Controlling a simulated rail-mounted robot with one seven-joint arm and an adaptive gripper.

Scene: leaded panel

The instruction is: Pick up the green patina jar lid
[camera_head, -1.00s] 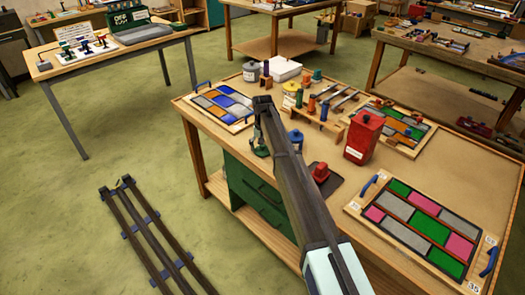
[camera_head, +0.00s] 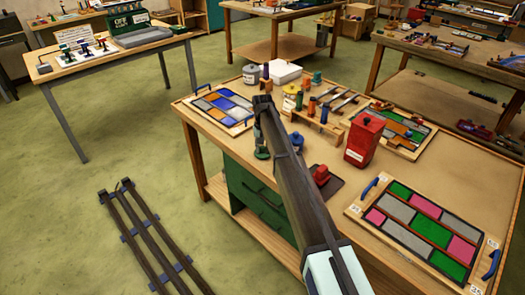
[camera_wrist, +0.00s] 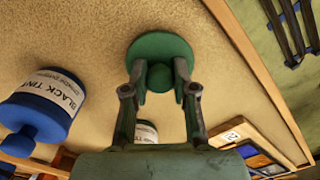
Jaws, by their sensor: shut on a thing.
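The green patina jar lid (camera_wrist: 160,50) is a round green disc with a knob, at the top middle of the wrist view. My gripper (camera_wrist: 160,92) is shut on its knob, one finger on each side. In the head view, the lid (camera_head: 262,153) shows as a small green shape by the table's left edge, below the end of my arm, which hides most of my gripper. I cannot tell whether the lid touches the tabletop.
A black tint jar with a blue lid (camera_wrist: 42,105) stands close by. A leaded panel (camera_head: 222,105) lies behind on the worktable. A red canister (camera_head: 364,139) and a red-topped item on a dark mat (camera_head: 322,176) stand to the right. A coloured panel (camera_head: 425,226) lies at the front right.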

